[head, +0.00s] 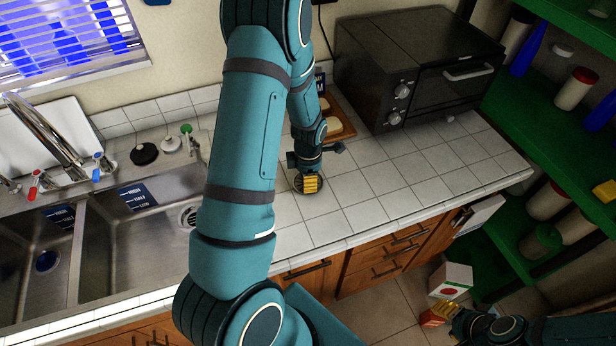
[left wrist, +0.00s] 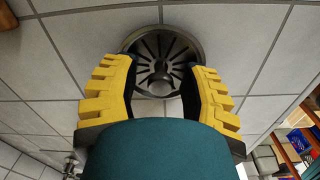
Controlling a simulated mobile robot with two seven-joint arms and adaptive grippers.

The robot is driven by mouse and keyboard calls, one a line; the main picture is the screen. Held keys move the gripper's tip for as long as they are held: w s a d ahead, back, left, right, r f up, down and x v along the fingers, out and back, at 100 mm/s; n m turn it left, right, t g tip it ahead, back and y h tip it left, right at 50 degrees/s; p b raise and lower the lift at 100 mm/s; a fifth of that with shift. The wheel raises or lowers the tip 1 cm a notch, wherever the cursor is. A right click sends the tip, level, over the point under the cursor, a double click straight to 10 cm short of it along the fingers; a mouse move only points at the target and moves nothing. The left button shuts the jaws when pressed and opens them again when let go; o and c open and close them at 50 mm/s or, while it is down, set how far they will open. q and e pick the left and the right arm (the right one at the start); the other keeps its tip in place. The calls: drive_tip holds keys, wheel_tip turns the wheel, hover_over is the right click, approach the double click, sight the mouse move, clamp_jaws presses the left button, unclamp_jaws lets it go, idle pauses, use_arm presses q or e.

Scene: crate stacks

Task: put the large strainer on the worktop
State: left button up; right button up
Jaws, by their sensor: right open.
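The large strainer (left wrist: 163,45), a round dark metal basket with radial slots, lies flat on the white tiled worktop (head: 375,215). In the head view the strainer (head: 309,190) is mostly hidden beneath my left gripper (head: 311,184). In the left wrist view the yellow fingers of my left gripper (left wrist: 163,85) are spread apart just above the strainer, overlapping its sides, and do not appear closed on it.
A black toaster oven (head: 420,65) stands behind on the worktop, with a wooden board (head: 337,118) beside it. A double sink (head: 125,240) is left. Green shelves (head: 550,120) are right. The front worktop is clear.

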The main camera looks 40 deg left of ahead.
use_arm(q)
drive_tip(key=shift+r, duration=0.15)
drive_tip(key=shift+r, duration=0.25)
wheel_tip(320, 180, up, 12)
drive_tip(key=p, duration=0.1)
drive_tip(key=shift+d+f, duration=0.15)
idle(0.6)
